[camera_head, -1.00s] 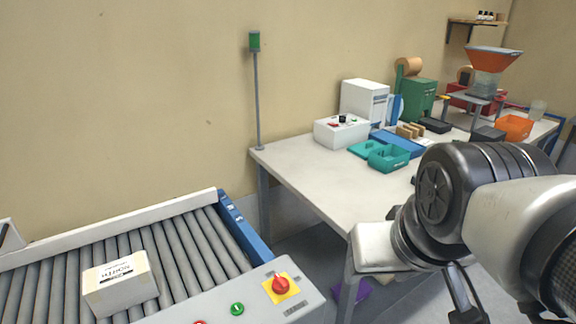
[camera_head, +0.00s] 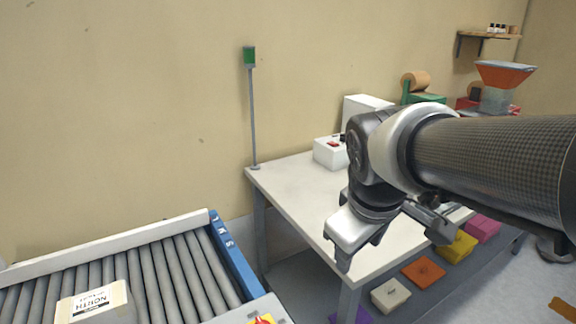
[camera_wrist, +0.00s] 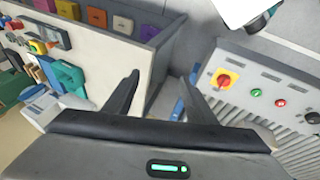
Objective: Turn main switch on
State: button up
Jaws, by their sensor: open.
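The main switch is a red rotary knob on a yellow plate (camera_wrist: 223,79), at the left end of the conveyor's control panel (camera_wrist: 262,92) in the wrist view. In the head view only the top of the switch (camera_head: 263,319) shows at the bottom edge. Its exact knob angle is hard to read. My gripper (camera_wrist: 162,84) is open and empty, its two dark fingers spread left of the switch and apart from it. In the head view my gripper (camera_head: 361,250) is in front of the white table, right of and above the panel.
A green button (camera_wrist: 256,92) and a red button (camera_wrist: 281,103) sit beside the switch. The white table (camera_head: 297,196) stands behind my arm, with coloured bins below. A signal post (camera_head: 252,110) shows green.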

jog(key=w+a+f+n, duration=0.2)
jog(key=w+a+n, duration=0.2)
jog(key=n, duration=0.1)
jog(key=n+g+y, duration=0.1)
jog(key=n+g, duration=0.4)
jog(key=n, duration=0.2)
send_over(262, 321)
jog(key=f+b, duration=0.2)
jog(key=f, duration=0.4)
jog(key=f+b, duration=0.1)
jog(key=f, duration=0.5)
jog(key=f+b, duration=0.2)
jog(key=f, duration=0.4)
jog(key=shift+s+b, duration=0.35)
jog(key=c, duration=1)
